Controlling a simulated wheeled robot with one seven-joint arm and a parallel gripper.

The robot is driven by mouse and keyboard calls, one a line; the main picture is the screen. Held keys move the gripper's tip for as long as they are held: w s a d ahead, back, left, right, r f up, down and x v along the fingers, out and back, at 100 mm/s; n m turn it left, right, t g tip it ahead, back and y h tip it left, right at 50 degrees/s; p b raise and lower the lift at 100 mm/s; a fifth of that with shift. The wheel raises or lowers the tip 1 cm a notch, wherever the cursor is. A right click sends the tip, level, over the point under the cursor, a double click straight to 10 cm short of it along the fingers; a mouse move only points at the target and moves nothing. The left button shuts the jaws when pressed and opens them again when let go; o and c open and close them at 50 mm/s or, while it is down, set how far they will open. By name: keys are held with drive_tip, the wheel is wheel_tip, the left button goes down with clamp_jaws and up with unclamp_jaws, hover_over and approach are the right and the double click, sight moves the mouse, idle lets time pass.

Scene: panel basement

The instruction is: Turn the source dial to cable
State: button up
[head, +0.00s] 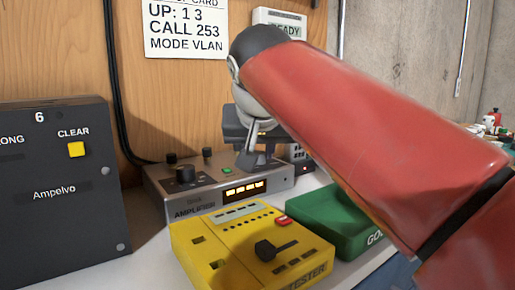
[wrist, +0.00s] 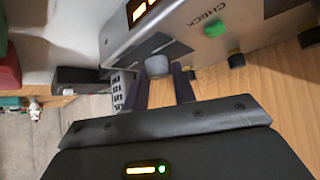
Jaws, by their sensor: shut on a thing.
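The silver amplifier (head: 208,200) stands against the wooden back panel, with a lit orange display on its front. A grey dial (head: 252,160) sits at the right end of its top. In the wrist view the grey dial (wrist: 158,67) is between the tips of my gripper (wrist: 161,76), which is shut on it. In the head view my gripper (head: 252,145) comes down on the dial from above, partly hidden by my red arm. No pointer mark or source label, including cable, is readable at the dial.
Other black knobs (head: 185,174) and a green button (head: 207,152) are on the amplifier. In front stand a yellow tester (head: 215,255) with a black lever and a green tray (head: 330,222). A dark box (head: 60,215) stands left. A small keypad-like thing (head: 295,153) is close right.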

drive_tip(key=n+y, duration=0.1)
drive_tip(key=n, duration=0.1)
drive_tip(key=n+g+y, duration=0.1)
drive_tip(key=n+y, duration=0.3)
drive_tip(key=shift+w+d, duration=0.1)
drive_tip(key=shift+d, duration=0.25)
drive_tip(key=shift+n+g, duration=0.3)
drive_tip(key=o, duration=1)
drive_tip(key=v, duration=0.7)
drive_tip(key=shift+s+d+r, duration=0.1)
drive_tip(key=shift+s+r, duration=0.15)
